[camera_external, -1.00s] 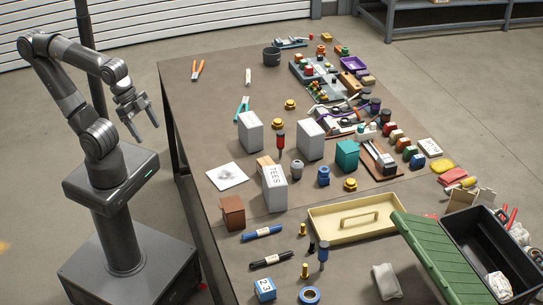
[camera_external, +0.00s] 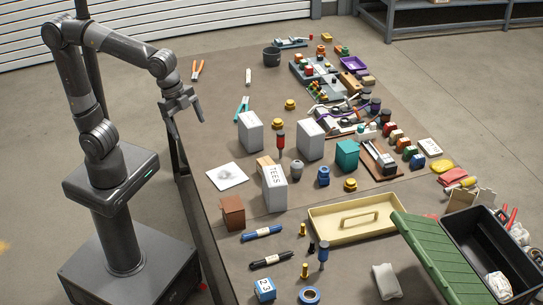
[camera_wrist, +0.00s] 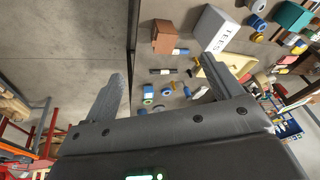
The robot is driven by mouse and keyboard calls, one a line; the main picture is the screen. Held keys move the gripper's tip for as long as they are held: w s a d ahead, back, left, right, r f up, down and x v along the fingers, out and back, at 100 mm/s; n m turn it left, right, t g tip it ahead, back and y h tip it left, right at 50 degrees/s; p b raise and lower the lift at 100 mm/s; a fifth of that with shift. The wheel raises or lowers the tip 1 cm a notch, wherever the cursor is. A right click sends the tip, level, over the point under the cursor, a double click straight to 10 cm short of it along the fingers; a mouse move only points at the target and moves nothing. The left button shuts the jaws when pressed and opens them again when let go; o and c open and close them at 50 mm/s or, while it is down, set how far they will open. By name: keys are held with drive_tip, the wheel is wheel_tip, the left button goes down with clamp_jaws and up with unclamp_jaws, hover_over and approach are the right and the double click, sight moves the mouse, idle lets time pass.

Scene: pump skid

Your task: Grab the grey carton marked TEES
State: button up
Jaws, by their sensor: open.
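The grey carton marked TEES (camera_external: 274,190) stands upright on the table's near left part, its lettering on the side facing the camera. It also shows in the wrist view (camera_wrist: 214,32), near the top and right of centre, with its lettering visible. My gripper (camera_external: 184,123) is open and empty, over the table's left edge, behind and to the left of the carton and well apart from it. In the wrist view my gripper's two fingers (camera_wrist: 165,92) are spread wide with nothing between them.
Two plain grey cartons (camera_external: 250,132) (camera_external: 310,140) stand behind the TEES carton. A brown box (camera_external: 232,213) stands close at its front left, and a white sheet (camera_external: 227,177) lies to its left. A red-handled tool (camera_external: 281,142) and a grey knob (camera_external: 297,169) are nearby. A cream tray (camera_external: 320,232) lies front right.

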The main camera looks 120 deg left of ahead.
drive_tip(key=w+a+f+m+g, duration=0.1)
drive_tip(key=w+a+f+m, duration=0.15)
drive_tip(key=w, duration=0.35)
drive_tip(key=w+a+f+m+g, duration=0.1)
drive_tip(key=w+a, duration=0.2)
drive_tip(key=w, duration=0.3)
drive_tip(key=m+g, duration=0.2)
drive_tip(key=m, duration=0.1)
hover_over(275, 175)
drive_tip(key=f, duration=1)
drive_tip(key=shift+s+d+f, duration=0.1)
drive_tip(key=shift+s+f, duration=0.05)
drive_tip(key=shift+s, duration=0.15)
drive_tip(key=shift+w+f, duration=0.1)
drive_tip(key=shift+f, duration=0.2)
drive_tip(key=f, duration=1)
drive_tip(key=shift+w+f, duration=0.2)
drive_tip(key=shift+f, duration=0.1)
drive_tip(key=shift+c, duration=0.6)
drive_tip(key=c, duration=1.3)
drive_tip(key=shift+o, duration=0.2)
drive_tip(key=shift+r, duration=0.2)
